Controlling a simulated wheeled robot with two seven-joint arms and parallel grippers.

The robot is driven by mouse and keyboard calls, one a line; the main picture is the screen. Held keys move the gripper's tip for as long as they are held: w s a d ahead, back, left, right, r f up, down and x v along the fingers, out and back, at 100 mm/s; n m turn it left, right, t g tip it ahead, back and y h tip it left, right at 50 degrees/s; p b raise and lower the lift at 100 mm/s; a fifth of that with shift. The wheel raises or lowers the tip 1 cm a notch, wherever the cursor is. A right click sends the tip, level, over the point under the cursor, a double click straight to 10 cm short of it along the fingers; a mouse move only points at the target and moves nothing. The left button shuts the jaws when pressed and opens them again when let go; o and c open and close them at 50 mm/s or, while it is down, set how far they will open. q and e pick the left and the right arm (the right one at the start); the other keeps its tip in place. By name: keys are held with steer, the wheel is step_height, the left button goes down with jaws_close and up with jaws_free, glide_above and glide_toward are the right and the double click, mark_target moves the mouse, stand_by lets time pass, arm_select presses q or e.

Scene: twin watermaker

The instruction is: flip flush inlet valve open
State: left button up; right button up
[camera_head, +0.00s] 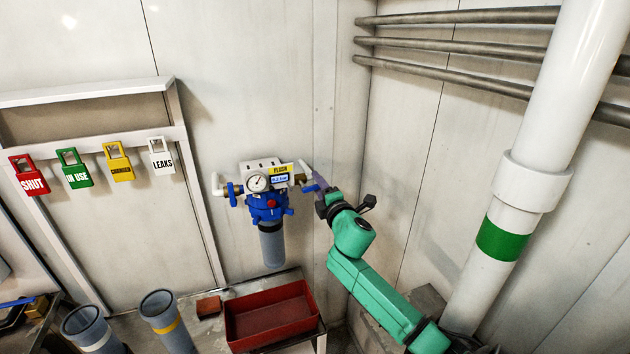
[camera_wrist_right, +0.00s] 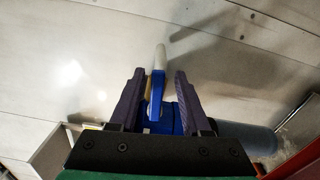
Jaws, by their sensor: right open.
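The flush unit is on the back wall, with a yellow FLUSH label (camera_head: 280,170), a round gauge (camera_head: 257,183) and a blue filter head (camera_head: 268,207). A blue valve handle (camera_head: 311,188) is at its right end; another blue handle (camera_head: 232,194) is at its left end. My right gripper (camera_head: 319,187) is at the right-hand handle. In the right wrist view my right gripper (camera_wrist_right: 160,73) is open, with the blue handle (camera_wrist_right: 158,84) between its fingers, nearer the left one. I cannot tell whether a finger touches it. My left gripper is out of view.
A red tray (camera_head: 270,318) stands on the ledge below the unit. Two grey cylinders stand at the lower left. Colored tags, including a red SHUT tag (camera_head: 30,178), hang on the left wall frame. A white pipe (camera_head: 545,125) rises at the right of my arm.

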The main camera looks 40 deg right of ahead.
steer(key=shift+s+a+r, duration=0.2)
steer(key=shift+s, duration=0.1)
steer(key=shift+c, duration=0.3)
jaws_close()
steer(key=shift+f+m, duration=0.25)
steer(key=shift+m, duration=0.55)
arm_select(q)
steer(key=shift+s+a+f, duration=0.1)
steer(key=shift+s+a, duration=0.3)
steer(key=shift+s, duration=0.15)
arm_select(e)
steer(key=shift+o, duration=0.3)
jaws_free()
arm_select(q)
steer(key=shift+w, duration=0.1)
arm_select(e)
steer(key=shift+w+d+f, duration=0.1)
steer(key=shift+w, duration=0.05)
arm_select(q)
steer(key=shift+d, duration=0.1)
